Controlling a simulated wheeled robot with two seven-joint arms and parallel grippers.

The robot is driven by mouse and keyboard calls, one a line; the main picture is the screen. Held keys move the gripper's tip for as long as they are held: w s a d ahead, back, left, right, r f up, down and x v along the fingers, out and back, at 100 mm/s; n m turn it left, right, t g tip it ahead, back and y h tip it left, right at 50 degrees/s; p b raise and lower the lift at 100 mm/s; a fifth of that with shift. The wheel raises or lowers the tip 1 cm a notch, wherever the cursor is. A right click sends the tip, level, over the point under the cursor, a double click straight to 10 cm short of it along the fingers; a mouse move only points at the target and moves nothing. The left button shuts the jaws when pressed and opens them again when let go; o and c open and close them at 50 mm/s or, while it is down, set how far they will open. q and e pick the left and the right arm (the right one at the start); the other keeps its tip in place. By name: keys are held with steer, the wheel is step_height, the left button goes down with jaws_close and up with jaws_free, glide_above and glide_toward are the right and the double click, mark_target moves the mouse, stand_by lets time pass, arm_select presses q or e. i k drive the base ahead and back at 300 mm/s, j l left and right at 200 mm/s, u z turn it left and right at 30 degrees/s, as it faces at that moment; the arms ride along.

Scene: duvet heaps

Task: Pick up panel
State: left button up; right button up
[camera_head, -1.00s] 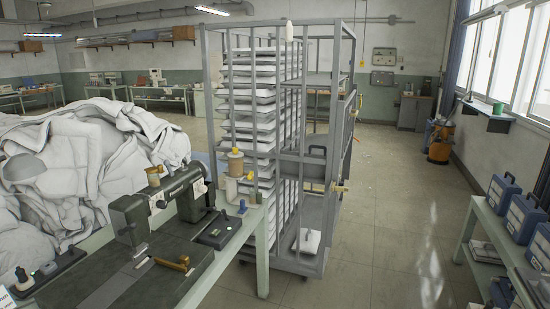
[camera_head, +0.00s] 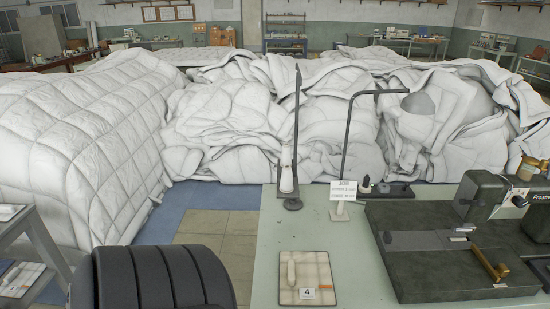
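Neither of my grippers is in view. Nothing in view is clearly marked as the panel. A small square beige board (camera_head: 320,263) with a dark edge lies flat on the light green table (camera_head: 268,240); a pale handle-like piece and a tag reading 4 lie on it. Large white quilted duvets (camera_head: 85,145) are heaped beyond the table, with a big one draped at the left and crumpled ones (camera_head: 240,120) across the middle.
A dark sewing machine (camera_head: 490,200) with a green-black bed stands on the table at right. Thin dark stands and a small sign (camera_head: 343,190) rise at its far edge. A black padded chair (camera_head: 150,278) is at the near left, beside a grey metal frame (camera_head: 45,240). Some floor (camera_head: 215,228) shows between.

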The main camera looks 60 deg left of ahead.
mark_target(306, 278)
steer(key=u, duration=1.55)
